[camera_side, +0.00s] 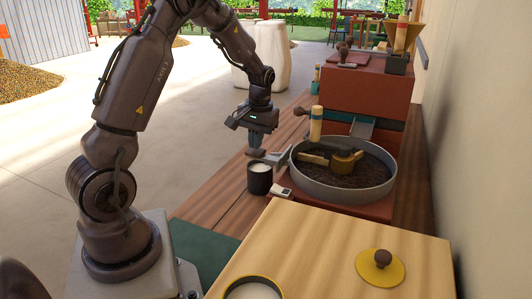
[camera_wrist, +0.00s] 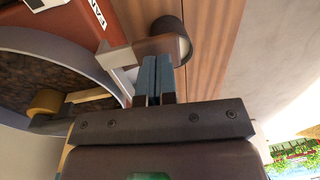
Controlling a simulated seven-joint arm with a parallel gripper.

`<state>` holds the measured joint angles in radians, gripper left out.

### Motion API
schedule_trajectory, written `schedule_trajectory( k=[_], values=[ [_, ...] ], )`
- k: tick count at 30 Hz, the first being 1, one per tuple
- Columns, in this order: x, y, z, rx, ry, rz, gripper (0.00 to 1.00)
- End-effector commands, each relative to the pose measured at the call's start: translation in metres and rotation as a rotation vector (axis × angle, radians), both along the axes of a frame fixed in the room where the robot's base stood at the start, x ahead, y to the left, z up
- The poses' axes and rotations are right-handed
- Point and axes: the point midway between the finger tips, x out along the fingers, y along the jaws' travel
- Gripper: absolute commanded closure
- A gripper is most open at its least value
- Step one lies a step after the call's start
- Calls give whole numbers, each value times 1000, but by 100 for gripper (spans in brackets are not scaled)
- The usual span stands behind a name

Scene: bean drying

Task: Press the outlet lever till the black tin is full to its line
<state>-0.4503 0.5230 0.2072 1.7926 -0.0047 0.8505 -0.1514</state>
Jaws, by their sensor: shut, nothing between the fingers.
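The black tin (camera_side: 260,181) stands upright on the wooden bench beside the round pan, with a pale top or inside showing; its fill line cannot be made out. A grey metal outlet piece (camera_side: 278,158) juts from the pan's rim toward the tin; I cannot tell lever from chute. My gripper (camera_side: 256,152) is shut and empty, pointing down just above this piece and behind the tin. Contact cannot be told.
The grey pan (camera_side: 375,199) holds dark beans and a wooden stirrer with a brass piece (camera_side: 346,161). A red machine (camera_side: 368,92) stands behind. A small white device (camera_side: 281,192) lies beside the tin. A yellow lid (camera_side: 380,271) and yellow-rimmed tin (camera_side: 276,281) are in front.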

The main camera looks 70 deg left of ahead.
Motion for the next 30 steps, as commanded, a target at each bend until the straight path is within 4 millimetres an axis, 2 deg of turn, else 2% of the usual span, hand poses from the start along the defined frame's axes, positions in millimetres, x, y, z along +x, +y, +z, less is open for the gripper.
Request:
schedule_trajectory(
  k=[30],
  values=[
    [-1,0,-8,-1,1,0,100]
  ],
)
